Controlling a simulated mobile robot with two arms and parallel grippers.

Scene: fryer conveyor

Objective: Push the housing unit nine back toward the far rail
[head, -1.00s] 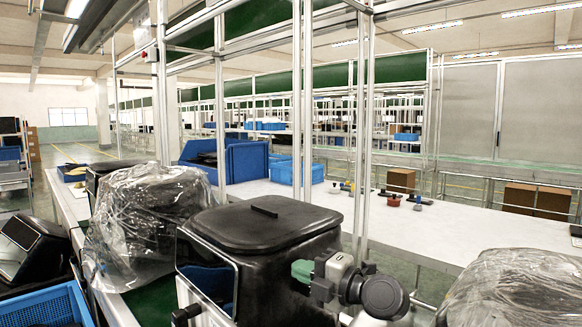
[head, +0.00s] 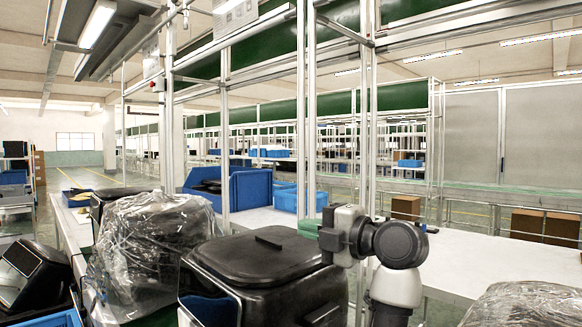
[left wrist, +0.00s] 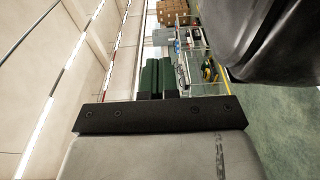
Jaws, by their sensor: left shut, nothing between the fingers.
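A black housing unit (head: 262,268) with a rounded lid and a glossy front panel stands at the lower middle of the head view. No number shows on it, so I cannot tell whether it is number nine. My left gripper (head: 308,228) is shut and empty, at the right edge of the lid at about lid height. I cannot tell whether it touches the housing. In the left wrist view its green fingers (left wrist: 158,76) lie together with nothing between them. A dark rounded surface (left wrist: 270,40) fills the upper right there. My right gripper is not in view.
A plastic-wrapped unit (head: 150,250) stands close left of the housing, another (head: 522,306) at the lower right. Metal uprights (head: 301,110) rise behind the housing. Another black unit (head: 32,272) sits far left.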

